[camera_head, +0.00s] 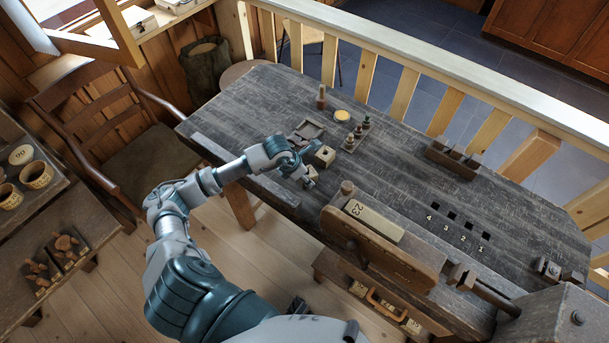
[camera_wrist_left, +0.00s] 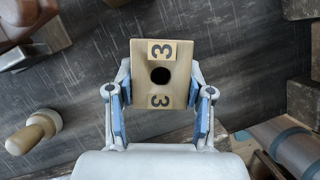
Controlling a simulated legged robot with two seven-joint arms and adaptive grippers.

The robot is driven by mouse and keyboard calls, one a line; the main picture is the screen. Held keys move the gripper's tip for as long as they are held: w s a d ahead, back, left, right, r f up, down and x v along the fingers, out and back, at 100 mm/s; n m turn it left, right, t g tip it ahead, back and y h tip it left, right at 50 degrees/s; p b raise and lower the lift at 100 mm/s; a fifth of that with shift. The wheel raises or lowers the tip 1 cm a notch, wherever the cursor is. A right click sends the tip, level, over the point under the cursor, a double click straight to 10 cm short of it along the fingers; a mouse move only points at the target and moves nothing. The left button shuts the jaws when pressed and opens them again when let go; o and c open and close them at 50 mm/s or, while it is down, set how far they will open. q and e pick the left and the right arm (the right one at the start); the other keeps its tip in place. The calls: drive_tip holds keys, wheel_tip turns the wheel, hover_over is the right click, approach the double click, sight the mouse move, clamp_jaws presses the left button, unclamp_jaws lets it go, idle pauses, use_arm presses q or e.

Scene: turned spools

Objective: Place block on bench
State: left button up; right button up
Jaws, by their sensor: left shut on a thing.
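The pale wooden block (camera_wrist_left: 160,100) has a dark round hole in its middle and two labels marked 3. In the left wrist view it sits between the two blue-padded fingers of my left gripper (camera_wrist_left: 160,112), which is shut on it. In the head view the block (camera_head: 325,155) is at the end of my left arm, over the near-left part of the bench. My left gripper (camera_head: 309,168) partly hides what is beneath. I cannot tell whether the block touches the bench. The dark, worn bench (camera_head: 400,165) has several square holes numbered 1 to 4. My right gripper is not in view.
The bench's middle is clear.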

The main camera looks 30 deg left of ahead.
use_arm(q)
drive_tip(key=o, duration=1.2)
drive_tip(key=shift+c, duration=0.2)
drive_tip(key=v, duration=1.2)
